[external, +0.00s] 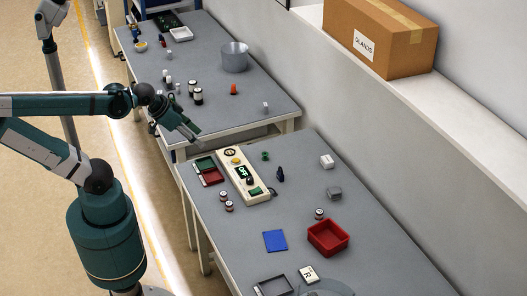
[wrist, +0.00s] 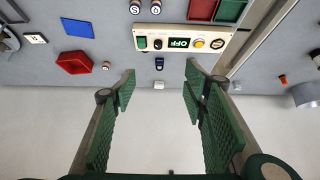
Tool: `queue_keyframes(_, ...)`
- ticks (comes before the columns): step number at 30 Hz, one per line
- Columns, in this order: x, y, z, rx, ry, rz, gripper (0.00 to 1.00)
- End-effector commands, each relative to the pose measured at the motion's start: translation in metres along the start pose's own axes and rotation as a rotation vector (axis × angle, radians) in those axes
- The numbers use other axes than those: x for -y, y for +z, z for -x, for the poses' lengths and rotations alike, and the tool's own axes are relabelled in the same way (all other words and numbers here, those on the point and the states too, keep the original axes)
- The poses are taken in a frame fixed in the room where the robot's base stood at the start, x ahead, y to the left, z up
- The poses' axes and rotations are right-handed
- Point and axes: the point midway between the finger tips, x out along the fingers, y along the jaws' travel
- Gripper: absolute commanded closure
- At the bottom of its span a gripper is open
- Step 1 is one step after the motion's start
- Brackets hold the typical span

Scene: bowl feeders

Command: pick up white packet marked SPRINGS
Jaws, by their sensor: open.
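A small white block-like item (external: 327,161) lies on the near grey table, toward the wall side; it may be the packet, but no SPRINGS marking is legible. A small pale item also shows in the wrist view (wrist: 160,86), between the fingers in the picture but well beyond them. My gripper (external: 197,138) is in the air by the gap between the two tables, left of the white item and apart from it. In the wrist view my gripper (wrist: 159,92) has its green fingers wide apart with nothing between them.
A control box (external: 243,175) showing OFF stands on the near table, with green and red trays (external: 209,178) beside it. A dark blue item (external: 280,174), a grey item (external: 334,193), a red bin (external: 328,238) and a blue plate (external: 275,241) are spread around. Clear tabletop surrounds the white item.

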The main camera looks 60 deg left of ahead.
Motion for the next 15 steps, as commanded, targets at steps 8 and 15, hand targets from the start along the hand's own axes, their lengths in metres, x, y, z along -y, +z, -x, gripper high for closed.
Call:
queue_keyframes(8, 0.000, -0.004, 0.000, 0.004, 0.000, -0.010, 0.56)
queue_keyframes(15, 0.000, -0.027, -0.001, 0.024, 0.001, -0.065, 0.56)
